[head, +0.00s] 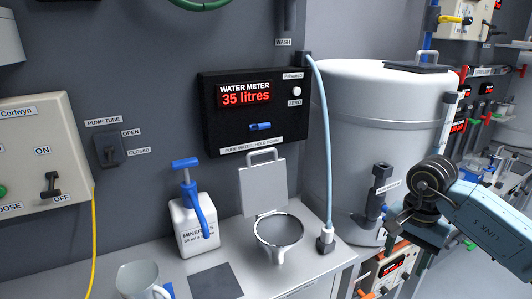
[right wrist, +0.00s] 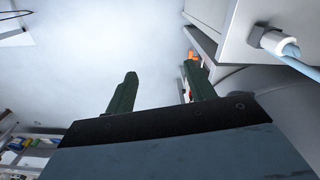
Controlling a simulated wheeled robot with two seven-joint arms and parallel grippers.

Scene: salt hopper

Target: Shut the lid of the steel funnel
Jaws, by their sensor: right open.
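My right gripper is to the right of the funnel, in front of the big tank and well apart from the lid. Its two dark green fingers (right wrist: 157,75) show spread, with nothing between them, in the right wrist view. In the head view its fingers are hard to make out. My left gripper is not in view.
A white minerals bottle (head: 194,225) with a blue pump stands left of the funnel. A mug (head: 140,281) is at the front left. A pale hose (head: 322,140) hangs down to a connector right of the funnel. The large grey tank (head: 375,120) stands beyond it.

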